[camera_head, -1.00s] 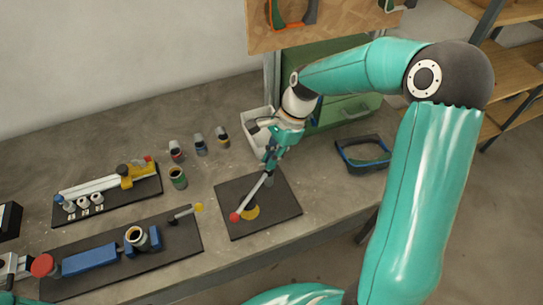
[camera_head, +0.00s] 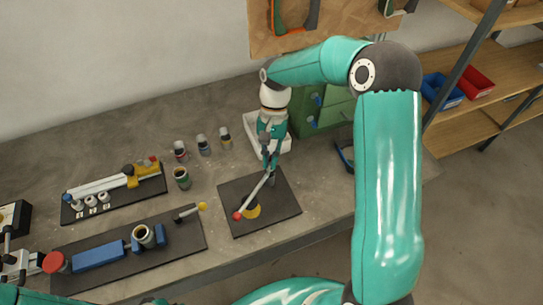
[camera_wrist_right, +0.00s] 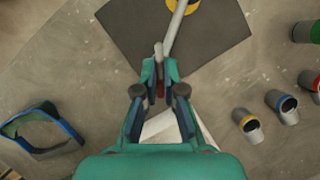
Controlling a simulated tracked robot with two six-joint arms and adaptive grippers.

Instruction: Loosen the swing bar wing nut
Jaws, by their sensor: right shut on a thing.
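The swing bar (camera_head: 256,196) is a grey rod with a red knob (camera_head: 238,216) at its near end, over a dark plate (camera_head: 285,208). It crosses a yellow disc (camera_head: 252,211). Its far end is at my right gripper (camera_head: 269,168), which points down there. In the right wrist view, my right gripper (camera_wrist_right: 160,75) is shut on a small reddish part (camera_wrist_right: 160,89), apparently the wing nut, mostly hidden between the fingers. The rod (camera_wrist_right: 178,25) runs up from just beyond the fingertips.
Several cups, one of them green (camera_head: 181,178), stand left of the plate. Fixtures with a yellow clamp (camera_head: 130,175) and a blue block (camera_head: 99,256) lie further left. A white tray (camera_head: 255,140) and green drawers (camera_head: 325,115) stand behind the gripper. Bare bench lies right of the plate.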

